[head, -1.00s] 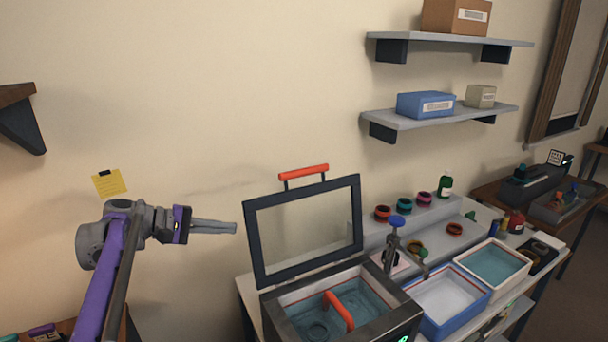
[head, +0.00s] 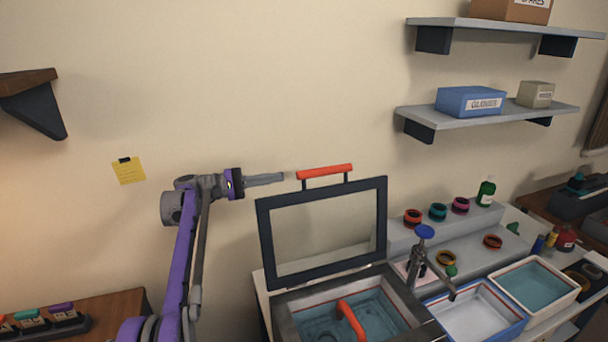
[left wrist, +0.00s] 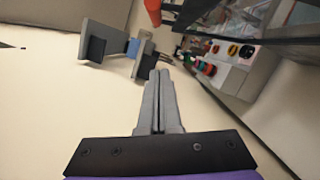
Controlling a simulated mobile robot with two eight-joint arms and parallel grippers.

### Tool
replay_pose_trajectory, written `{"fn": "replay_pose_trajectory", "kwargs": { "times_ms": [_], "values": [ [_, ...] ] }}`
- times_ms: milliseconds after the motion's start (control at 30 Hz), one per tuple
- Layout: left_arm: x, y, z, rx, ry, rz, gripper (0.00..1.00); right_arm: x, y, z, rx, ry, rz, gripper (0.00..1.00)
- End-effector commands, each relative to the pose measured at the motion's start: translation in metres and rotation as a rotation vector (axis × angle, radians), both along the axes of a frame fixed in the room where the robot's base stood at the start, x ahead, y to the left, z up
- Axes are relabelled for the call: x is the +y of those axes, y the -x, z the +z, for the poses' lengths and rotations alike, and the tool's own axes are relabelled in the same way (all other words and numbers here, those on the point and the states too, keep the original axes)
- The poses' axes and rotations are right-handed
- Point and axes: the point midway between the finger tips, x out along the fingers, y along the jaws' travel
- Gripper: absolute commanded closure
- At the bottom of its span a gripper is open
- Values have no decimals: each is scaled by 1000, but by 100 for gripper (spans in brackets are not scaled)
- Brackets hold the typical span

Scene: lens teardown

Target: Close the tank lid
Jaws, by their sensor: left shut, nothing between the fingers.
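The tank (head: 288,325) stands on the bench at the lower middle of the head view, with water and a red handle (head: 350,318) inside. Its dark-framed clear lid (head: 264,232) stands upright, open, at the tank's back. A red lid handle (head: 325,172) sits on top of the lid frame. My left gripper (head: 282,177) is shut and empty, its tips just left of the lid handle in the picture; I cannot tell if they touch. In the left wrist view the closed fingers (left wrist: 158,75) point toward the shelves, and the red lid handle (left wrist: 153,12) shows at the top. My right gripper is not in view.
A tap with a blue knob (head: 424,232), a blue-rimmed basin (head: 480,310) and a white basin (head: 535,284) stand right of the tank. Coloured rings and a green bottle (head: 486,192) sit behind. Wall shelves (head: 490,118) hang at upper right.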

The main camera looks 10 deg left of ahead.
Motion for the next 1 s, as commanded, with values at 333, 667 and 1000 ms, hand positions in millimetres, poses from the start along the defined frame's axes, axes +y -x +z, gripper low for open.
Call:
{"fn": "replay_pose_trajectory", "kwargs": {
  "times_ms": [333, 667, 1000],
  "values": [
    [-66, -24, 8, 0, -2, -4, 100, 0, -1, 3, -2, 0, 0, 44],
    [-99, -13, 18, 2, -2, -1, 100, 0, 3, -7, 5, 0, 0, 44],
    [-106, -2, 26, 0, -2, 0, 100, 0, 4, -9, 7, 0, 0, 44]
  ]
}}
